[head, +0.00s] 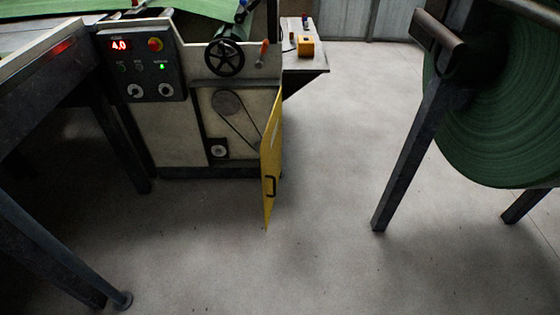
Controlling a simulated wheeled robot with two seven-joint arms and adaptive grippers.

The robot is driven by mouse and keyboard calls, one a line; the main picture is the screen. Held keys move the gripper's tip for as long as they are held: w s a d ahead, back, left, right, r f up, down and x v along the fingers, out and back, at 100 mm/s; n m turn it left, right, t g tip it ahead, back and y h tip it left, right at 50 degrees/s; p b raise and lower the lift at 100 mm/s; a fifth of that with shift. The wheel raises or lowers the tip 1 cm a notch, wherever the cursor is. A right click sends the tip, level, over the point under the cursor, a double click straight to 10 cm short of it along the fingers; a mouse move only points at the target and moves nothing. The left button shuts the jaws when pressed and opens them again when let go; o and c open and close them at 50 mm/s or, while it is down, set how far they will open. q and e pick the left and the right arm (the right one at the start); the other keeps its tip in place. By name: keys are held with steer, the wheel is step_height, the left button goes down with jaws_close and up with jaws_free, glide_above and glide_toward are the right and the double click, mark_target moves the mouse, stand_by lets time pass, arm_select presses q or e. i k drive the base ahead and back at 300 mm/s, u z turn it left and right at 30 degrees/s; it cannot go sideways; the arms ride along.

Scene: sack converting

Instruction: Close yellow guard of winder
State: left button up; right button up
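The yellow guard (271,160) stands swung open, hinged at the right edge of the winder (172,130). It is seen nearly edge-on and carries a dark handle (270,186) on its lower half. With the guard open, the belt and pulleys (230,105) on the winder's front are exposed. The control panel (141,66) beside them shows a red 4.0 readout and a lit green lamp. Neither of my grippers shows in the head view.
A large green roll (500,110) on a dark stand (408,155) is at the right. A side table (312,62) with a yellow device (306,46) stands behind the guard. A dark-legged table (60,75) is at the left. The floor (310,240) in the middle is clear.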

mark_target(271, 148)
steer(key=z, duration=0.3)
steer(key=k, duration=0.3)
steer(key=u, duration=0.7)
steer(key=i, duration=0.65)
steer(key=z, duration=0.85)
steer(key=i, duration=0.55)
steer(key=z, duration=0.6)
